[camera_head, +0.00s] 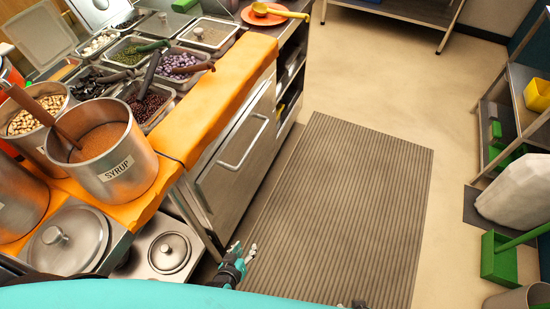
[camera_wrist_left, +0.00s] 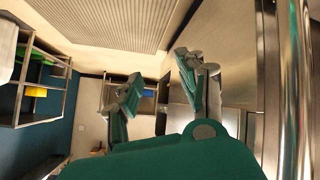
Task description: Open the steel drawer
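The steel drawer (camera_head: 229,178) is in the counter front in the head view, with a long bar handle (camera_head: 245,146) across it. Its front looks flush with the counter, so it appears shut. My left gripper (camera_head: 247,253) is low in front of the counter, nearer to me than the drawer and apart from the handle. In the left wrist view my left gripper (camera_wrist_left: 159,66) has its two fingers spread with nothing between them. A shiny vertical bar (camera_wrist_left: 294,90) and steel panels stand right of the fingers. A small dark part at the head view's bottom edge may be my right gripper (camera_head: 356,304).
A ribbed grey mat (camera_head: 345,210) lies on the clear floor right of the counter. The orange counter edge (camera_head: 215,90) runs above the drawer. A syrup pot (camera_head: 105,155) and several topping pans stand on top. Shelves (camera_head: 510,110) and a green dustpan (camera_head: 500,262) are at right.

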